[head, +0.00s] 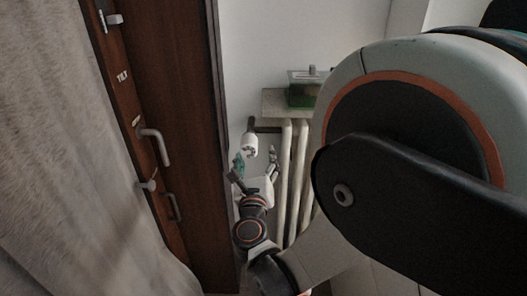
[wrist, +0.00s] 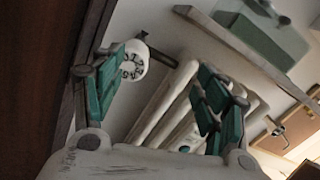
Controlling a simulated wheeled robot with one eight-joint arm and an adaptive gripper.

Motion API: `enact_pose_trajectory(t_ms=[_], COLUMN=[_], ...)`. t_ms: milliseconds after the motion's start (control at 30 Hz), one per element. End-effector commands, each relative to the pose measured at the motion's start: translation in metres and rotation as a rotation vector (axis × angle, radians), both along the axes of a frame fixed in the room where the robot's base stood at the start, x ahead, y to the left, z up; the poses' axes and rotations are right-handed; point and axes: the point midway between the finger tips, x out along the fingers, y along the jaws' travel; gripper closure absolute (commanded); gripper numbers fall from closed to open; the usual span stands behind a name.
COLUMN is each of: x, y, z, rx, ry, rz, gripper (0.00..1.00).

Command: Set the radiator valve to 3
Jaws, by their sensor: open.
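The radiator valve (head: 250,143) is a white round knob on a dark pipe fitting beside the radiator (head: 286,185). In the wrist view the knob (wrist: 134,60) shows its numbered face, partly behind the left finger. Which number is set cannot be read surely. My gripper (head: 256,166) is open and empty just below the knob in the head view, fingers pointing up towards it. In the wrist view the green-padded fingers of my gripper (wrist: 163,75) are wide apart, and the knob lies nearer the left finger than the right. Contact between finger and knob cannot be told.
A dark brown door frame with a handle (head: 156,142) stands close on the left, behind a grey curtain (head: 60,170). A shelf (head: 274,102) above the radiator carries a greenish glass box (head: 304,90). My arm covers the right of the head view.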

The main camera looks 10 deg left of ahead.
Motion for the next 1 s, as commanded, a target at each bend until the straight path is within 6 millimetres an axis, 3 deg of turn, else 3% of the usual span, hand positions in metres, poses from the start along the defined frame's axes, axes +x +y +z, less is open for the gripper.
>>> enact_pose_trajectory(t_ms=[33, 100, 200, 333, 1000], x=[-0.010, -0.018, -0.025, -0.019, 0.093], y=[0.014, 0.024, 0.032, 0.034, 0.060], z=[-0.017, -0.029, -0.038, -0.040, -0.041], rx=[0.026, 0.053, 0.072, 0.079, 0.077], ry=[0.022, 0.045, 0.066, 0.071, 0.070], rz=[0.012, 0.015, 0.018, 0.016, 0.016], gripper=[0.33, 0.33, 0.33, 0.33, 0.33])
